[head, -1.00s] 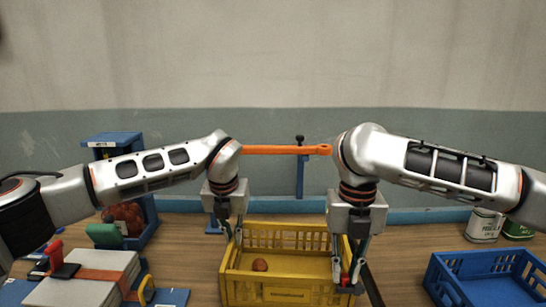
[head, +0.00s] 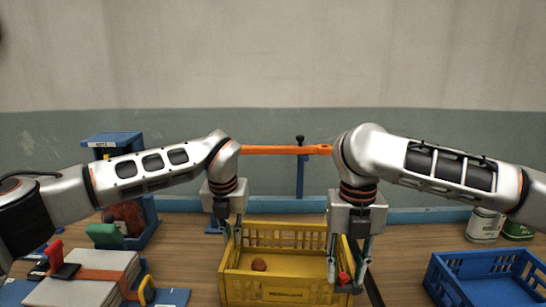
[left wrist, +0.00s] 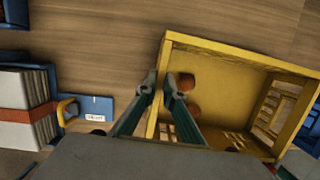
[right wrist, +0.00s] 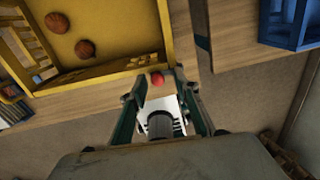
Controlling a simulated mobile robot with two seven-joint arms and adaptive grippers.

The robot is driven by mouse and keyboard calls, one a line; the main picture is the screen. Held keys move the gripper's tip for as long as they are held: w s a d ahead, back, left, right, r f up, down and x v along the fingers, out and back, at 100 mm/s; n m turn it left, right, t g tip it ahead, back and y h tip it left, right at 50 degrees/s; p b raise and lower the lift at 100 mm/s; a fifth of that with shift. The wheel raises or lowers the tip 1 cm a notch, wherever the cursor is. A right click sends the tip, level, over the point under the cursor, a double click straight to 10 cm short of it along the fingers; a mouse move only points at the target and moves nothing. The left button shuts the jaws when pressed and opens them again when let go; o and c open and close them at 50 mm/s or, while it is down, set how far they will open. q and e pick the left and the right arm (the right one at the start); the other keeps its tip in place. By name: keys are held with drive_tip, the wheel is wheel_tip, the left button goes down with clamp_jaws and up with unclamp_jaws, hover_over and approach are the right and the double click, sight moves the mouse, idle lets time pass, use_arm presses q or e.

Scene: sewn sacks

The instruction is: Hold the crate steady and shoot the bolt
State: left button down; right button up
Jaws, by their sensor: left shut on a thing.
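The yellow crate (head: 243,291) stands on the wooden table in front of me, with brown round things inside. My left gripper (head: 238,238) is shut on the crate's left wall; in the left wrist view its fingertips (left wrist: 165,88) straddle the rim. My right gripper (head: 348,274) is at the crate's front right corner, fingers spread. The bolt's red knob (head: 344,278) shows between these fingers, and also in the right wrist view (right wrist: 157,78), with a gap to the fingers. The rest of the bolt is mostly hidden.
A blue crate (head: 452,290) stands at the right, with tins (head: 484,224) behind it. Sacks with a strap (head: 90,284) lie at the left. An orange bar on a blue post (head: 299,172) stands behind the crate.

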use_arm(q)
drive_tip(key=shift+d, duration=0.1)
use_arm(e)
drive_tip(key=shift+r, duration=0.1)
drive_tip(key=shift+r, duration=3.9)
use_arm(q)
drive_tip(key=c, duration=2.1)
unclamp_jaws()
